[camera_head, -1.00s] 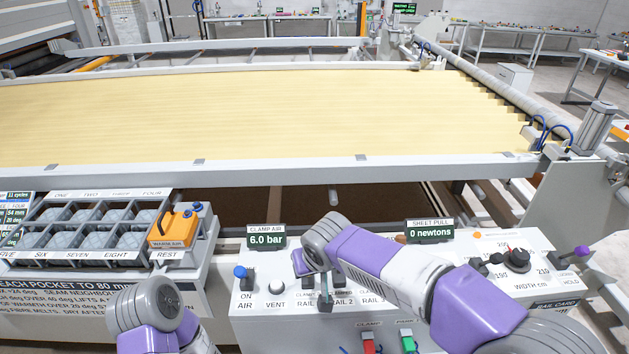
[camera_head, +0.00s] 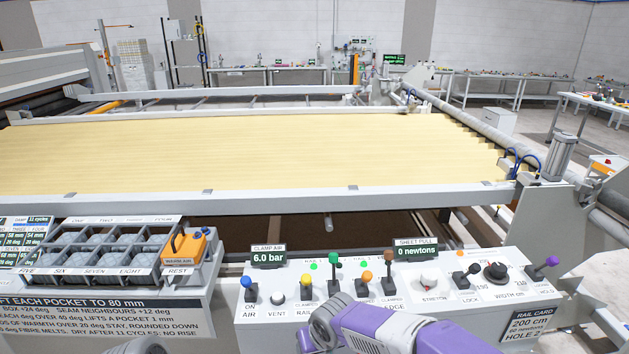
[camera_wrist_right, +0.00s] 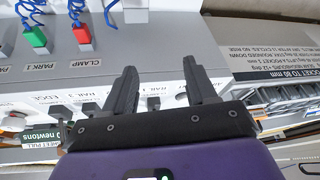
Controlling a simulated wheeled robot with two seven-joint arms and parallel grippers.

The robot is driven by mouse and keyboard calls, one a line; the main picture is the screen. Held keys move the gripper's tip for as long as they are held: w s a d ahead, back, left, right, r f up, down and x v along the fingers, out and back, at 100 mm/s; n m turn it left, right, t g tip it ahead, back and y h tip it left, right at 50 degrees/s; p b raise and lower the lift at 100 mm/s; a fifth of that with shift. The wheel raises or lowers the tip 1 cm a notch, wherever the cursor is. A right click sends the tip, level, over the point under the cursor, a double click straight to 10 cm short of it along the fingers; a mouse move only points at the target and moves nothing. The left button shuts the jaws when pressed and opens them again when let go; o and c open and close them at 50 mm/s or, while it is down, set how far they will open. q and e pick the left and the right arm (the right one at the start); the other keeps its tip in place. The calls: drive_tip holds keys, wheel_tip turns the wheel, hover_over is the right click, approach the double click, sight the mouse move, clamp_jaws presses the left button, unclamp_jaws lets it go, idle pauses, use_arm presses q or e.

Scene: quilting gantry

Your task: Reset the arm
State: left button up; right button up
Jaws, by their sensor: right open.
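My right gripper (camera_wrist_right: 161,68) is open and empty in the right wrist view, its two dark fingers apart above the control console. In the head view my right arm comes in at the lower right and bends in front of the control console (camera_head: 400,312); its fingers do not show there. A red clamp tag (camera_wrist_right: 83,33) and a green park tag (camera_wrist_right: 36,38) with blue cords show in the right wrist view.
The console carries several levers, a clamp air display (camera_head: 268,257) and a sheet pull display (camera_head: 416,250). A pocket tray (camera_head: 208,272) with an orange tool (camera_head: 186,249) stands left. Behind lies the yellow quilt sheet (camera_head: 250,155) in the gantry frame, with a front rail (camera_head: 270,198).

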drive_tip(key=s+d+f+m+g+y, duration=0.1)
drive_tip(key=s+d+f, duration=0.15)
drive_tip(key=f, duration=0.45)
drive_tip(key=s+d+f+m+g, duration=0.1)
drive_tip(key=s+d+f, duration=0.15)
drive_tip(key=f, duration=0.45)
drive_tip(key=s+d+f+m+g+y, duration=0.1)
drive_tip(key=s+f, duration=0.3)
drive_tip(key=f, duration=0.3)
drive_tip(key=s+d+f+m, duration=0.3)
drive_tip(key=s+f, duration=0.5)
drive_tip(key=s, duration=0.4)
drive_tip(key=shift+d+f, duration=0.3)
drive_tip(key=shift+f, duration=0.1)
idle(0.8)
